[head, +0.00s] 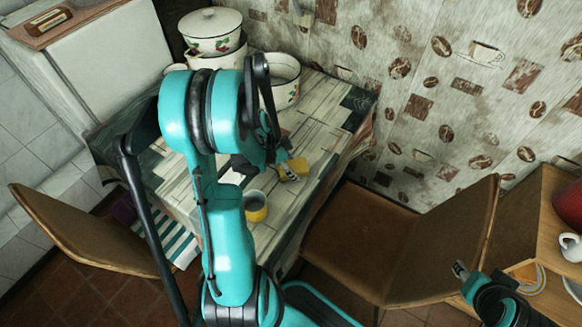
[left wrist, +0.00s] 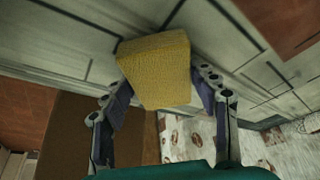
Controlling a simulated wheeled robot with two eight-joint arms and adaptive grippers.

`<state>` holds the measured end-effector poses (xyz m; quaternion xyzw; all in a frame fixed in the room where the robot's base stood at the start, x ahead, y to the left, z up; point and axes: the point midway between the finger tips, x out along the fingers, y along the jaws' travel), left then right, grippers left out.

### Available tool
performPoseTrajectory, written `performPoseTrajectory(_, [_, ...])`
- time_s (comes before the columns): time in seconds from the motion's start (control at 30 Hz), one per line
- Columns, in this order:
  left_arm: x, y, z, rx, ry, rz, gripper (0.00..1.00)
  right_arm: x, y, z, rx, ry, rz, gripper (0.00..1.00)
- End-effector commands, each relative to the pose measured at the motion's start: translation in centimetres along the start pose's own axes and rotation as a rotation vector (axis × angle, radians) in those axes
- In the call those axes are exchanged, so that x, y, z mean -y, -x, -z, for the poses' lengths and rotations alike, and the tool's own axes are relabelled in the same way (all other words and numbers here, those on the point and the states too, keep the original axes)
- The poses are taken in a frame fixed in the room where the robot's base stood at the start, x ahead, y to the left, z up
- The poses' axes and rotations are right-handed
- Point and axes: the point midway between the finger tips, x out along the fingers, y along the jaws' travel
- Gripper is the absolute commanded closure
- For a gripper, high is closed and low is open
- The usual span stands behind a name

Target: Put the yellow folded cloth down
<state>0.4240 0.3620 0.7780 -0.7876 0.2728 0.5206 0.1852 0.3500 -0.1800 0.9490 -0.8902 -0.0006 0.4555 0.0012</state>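The yellow folded cloth (head: 299,166) is at my left gripper (head: 288,173), over the right part of the table (head: 215,182). In the left wrist view the cloth (left wrist: 155,68) is a thick yellow block between the two fingers of the left gripper (left wrist: 160,88), which press on its sides. Whether the cloth touches the tabletop or hangs just above it, I cannot tell. My right gripper (head: 461,269) is at the lower right, away from the table, near the wooden cabinet; its fingers are too small to judge.
A yellow cup (head: 256,206) stands on the table near the cloth. White enamel pots (head: 212,31) and an open pot (head: 284,82) stand at the back. Brown chairs (head: 395,240) (head: 85,232) flank the table. Bare planks lie between cup and cloth.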

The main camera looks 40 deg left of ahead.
Motion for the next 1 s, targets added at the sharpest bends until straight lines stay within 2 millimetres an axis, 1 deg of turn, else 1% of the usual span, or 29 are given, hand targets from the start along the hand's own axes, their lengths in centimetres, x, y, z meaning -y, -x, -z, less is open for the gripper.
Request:
performPoseTrajectory(0.03, [-0.2,-0.2,-0.3,0.010,-0.002,-0.004,0.28,0.0,-0.1,-0.1,0.000,0.000,0.000,0.60])
performPoseTrajectory(0.07, [-0.2,-0.2,-0.3,0.010,-0.002,-0.004,0.24,0.0,-0.1,-0.1,0.000,0.000,0.000,0.60])
performPoseTrajectory(0.63, [-0.1,-0.1,-0.2,0.008,-0.001,-0.003,0.24,0.0,0.0,0.0,0.000,0.000,0.000,0.60])
performPoseTrajectory(0.73, [-0.1,0.2,-0.1,0.007,-0.001,-0.003,0.24,0.0,0.2,0.2,0.000,0.000,0.000,0.60])
performPoseTrajectory(0.87, [-0.1,1.6,0.3,0.007,0.000,-0.002,0.24,0.0,1.2,0.8,0.000,0.000,0.000,0.60])
performPoseTrajectory(1.0, [-0.1,4.9,0.3,0.007,0.002,-0.003,0.24,0.0,2.4,1.7,0.000,0.000,0.000,0.60])
